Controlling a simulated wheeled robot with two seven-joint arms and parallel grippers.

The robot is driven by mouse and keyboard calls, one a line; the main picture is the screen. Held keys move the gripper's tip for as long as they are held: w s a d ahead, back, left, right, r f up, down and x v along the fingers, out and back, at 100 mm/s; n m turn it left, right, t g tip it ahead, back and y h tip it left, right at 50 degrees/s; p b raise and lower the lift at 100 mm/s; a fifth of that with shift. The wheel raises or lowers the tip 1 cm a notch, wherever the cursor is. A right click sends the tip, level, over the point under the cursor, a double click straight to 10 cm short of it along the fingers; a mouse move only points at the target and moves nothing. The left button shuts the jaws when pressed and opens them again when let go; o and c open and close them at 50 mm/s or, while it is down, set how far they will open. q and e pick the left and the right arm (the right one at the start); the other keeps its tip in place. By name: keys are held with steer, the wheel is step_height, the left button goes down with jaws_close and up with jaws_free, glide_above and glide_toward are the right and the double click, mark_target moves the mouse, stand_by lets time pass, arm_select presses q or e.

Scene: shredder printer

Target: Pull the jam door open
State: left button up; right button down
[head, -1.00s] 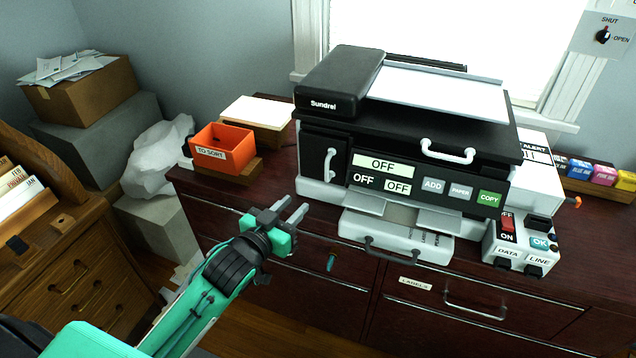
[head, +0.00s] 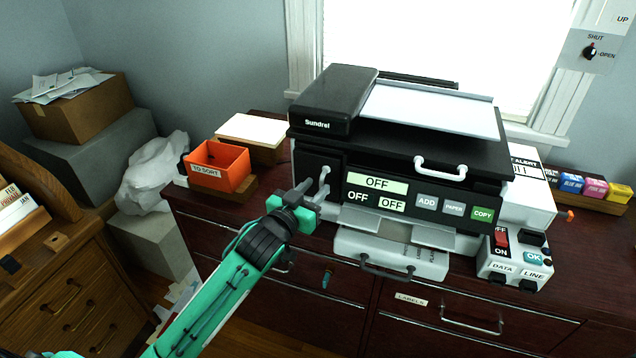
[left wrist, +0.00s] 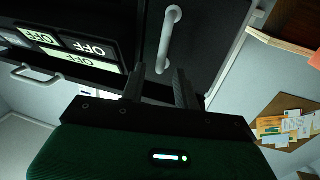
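The jam door appears to be the black panel (head: 310,164) at the left of the printer's front; it looks closed. Its pale upright handle (head: 325,177) is partly hidden by my gripper in the head view. In the left wrist view the handle (left wrist: 168,40) stands on the dark door (left wrist: 205,40). My left gripper (head: 316,191) is in front of the handle. Its two fingers (left wrist: 159,87) are apart, with the handle's near end just ahead of the gap; I cannot tell whether they touch it. My right gripper is not in view.
The printer (head: 420,152) stands on a dark red cabinet (head: 235,219). An orange TO SORT bin (head: 218,168) is left of it. A paper tray (head: 390,256) sticks out below the OFF panel. A switch box (head: 515,259) is at the right.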

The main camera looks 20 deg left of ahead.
mark_target(323, 169)
arm_select(q)
steer(key=shift+x, duration=1.2)
jaws_close()
steer(key=shift+s, duration=0.1)
